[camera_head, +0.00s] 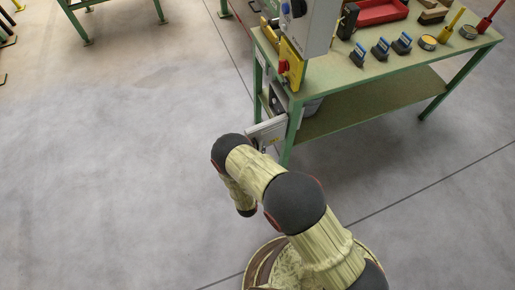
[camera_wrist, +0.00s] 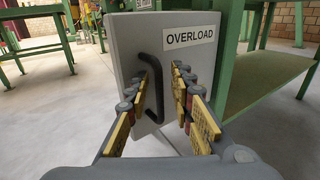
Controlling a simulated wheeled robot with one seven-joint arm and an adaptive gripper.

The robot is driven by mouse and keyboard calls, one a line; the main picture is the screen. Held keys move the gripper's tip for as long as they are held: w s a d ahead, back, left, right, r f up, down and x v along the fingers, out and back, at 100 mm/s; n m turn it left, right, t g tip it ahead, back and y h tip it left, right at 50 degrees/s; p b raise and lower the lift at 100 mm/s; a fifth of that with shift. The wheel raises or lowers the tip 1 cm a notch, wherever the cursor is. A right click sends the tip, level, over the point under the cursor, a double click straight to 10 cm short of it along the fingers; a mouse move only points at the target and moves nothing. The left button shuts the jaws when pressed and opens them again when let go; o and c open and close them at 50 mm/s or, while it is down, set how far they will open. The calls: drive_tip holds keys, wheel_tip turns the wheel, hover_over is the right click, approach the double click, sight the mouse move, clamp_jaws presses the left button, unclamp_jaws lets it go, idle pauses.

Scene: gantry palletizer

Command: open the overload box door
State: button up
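The overload box door (camera_wrist: 185,62) is a light grey panel with a white OVERLOAD label (camera_wrist: 189,37) and a black bent handle (camera_wrist: 157,75). The panel also shows low beside the green table leg in the head view (camera_head: 267,131). My gripper (camera_wrist: 160,78) is in front of the panel, its padded fingers apart. The handle lies between them in the picture, nearer the left finger; I cannot tell whether they touch. In the head view my arm hides the gripper. The panel appears to stand out at an angle from the box (camera_head: 278,101); how far it is open is unclear.
The green workbench (camera_head: 350,84) stands right of the panel, with a lower shelf (camera_head: 375,105) and legs close by. A grey control box (camera_head: 308,25) and yellow bracket (camera_head: 291,65) are above. The floor to the left (camera_head: 120,150) is clear.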

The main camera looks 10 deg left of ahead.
drive_tip(key=shift+s, duration=0.1)
drive_tip(key=s, duration=1.1)
drive_tip(key=shift+s+a, duration=0.25)
drive_tip(key=shift+s, duration=0.15)
